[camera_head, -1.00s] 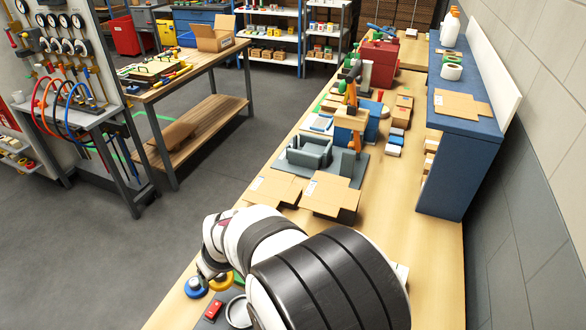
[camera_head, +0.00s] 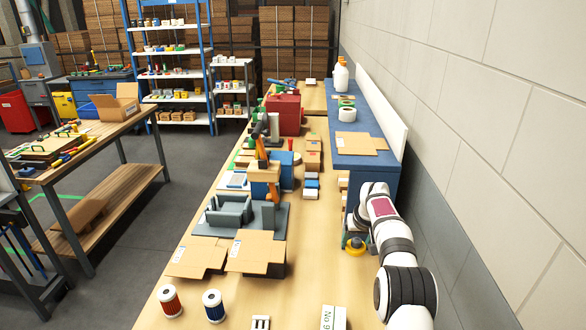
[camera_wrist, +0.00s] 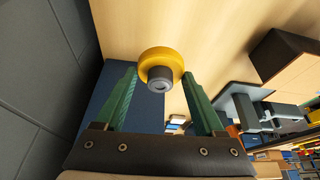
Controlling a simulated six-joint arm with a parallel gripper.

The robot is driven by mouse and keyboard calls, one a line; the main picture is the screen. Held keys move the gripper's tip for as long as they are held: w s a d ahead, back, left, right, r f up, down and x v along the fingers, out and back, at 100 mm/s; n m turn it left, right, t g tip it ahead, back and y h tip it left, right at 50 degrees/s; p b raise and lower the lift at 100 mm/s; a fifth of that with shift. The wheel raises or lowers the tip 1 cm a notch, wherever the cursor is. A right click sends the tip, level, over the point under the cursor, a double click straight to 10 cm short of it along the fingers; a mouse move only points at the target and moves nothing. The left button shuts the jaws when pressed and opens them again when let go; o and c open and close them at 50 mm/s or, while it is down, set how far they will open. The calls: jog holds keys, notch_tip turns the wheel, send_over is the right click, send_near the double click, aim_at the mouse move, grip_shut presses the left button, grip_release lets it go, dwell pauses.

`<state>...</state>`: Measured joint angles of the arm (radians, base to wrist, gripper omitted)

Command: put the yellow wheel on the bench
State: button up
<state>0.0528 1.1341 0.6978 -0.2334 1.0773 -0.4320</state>
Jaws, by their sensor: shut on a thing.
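The yellow wheel (camera_wrist: 161,62) has a grey hub and sits between the green fingertips of my gripper (camera_wrist: 159,78) in the wrist view. My gripper is shut on it. In the head view the wheel (camera_head: 355,247) shows below my gripper (camera_head: 356,240), at the right side of the wooden bench (camera_head: 325,265), beside the blue cabinet's near end. I cannot tell whether the wheel touches the bench top.
The blue cabinet (camera_head: 375,180) stands close behind the wheel. Cardboard pieces (camera_head: 257,250), a grey fixture (camera_head: 240,213), a red filter (camera_head: 170,300) and a blue filter (camera_head: 213,305) are to the left. The bench between them and the wheel is clear.

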aim_at(363, 270)
jog(key=shift+m, duration=0.4)
jog(key=d+f, duration=0.1)
jog(key=f, duration=0.2)
jog(key=d+f, duration=0.1)
jog(key=f, duration=0.2)
jog(key=d+f, duration=0.1)
jog(key=f, duration=0.3)
jog(key=shift+w+d, duration=0.1)
jog(key=shift+d, duration=0.2)
jog(key=o, duration=1.6)
jog(key=shift+f, duration=0.15)
jog(key=shift+c, duration=0.2)
jog(key=s+a+r+m, duration=0.1)
jog(key=s+r, duration=0.5)
jog(key=r, duration=0.3)
jog(key=s+a+r, duration=0.1)
jog(key=s+r, duration=0.5)
jog(key=r, duration=0.3)
jog(key=s+a+r+m+g, duration=0.1)
jog(key=s+a+r, duration=0.15)
jog(key=s, duration=0.65)
jog(key=s+a+r+m+g, duration=0.15)
jog(key=s+r, duration=0.25)
jog(key=s, duration=0.4)
jog(key=s+a+f+m+g, duration=0.1)
jog(key=s, duration=1)
jog(key=s+a+f+m+g+y, duration=0.1)
jog(key=s+a+f, duration=0.1)
jog(key=s, duration=1)
jog(key=shift+a, duration=0.2)
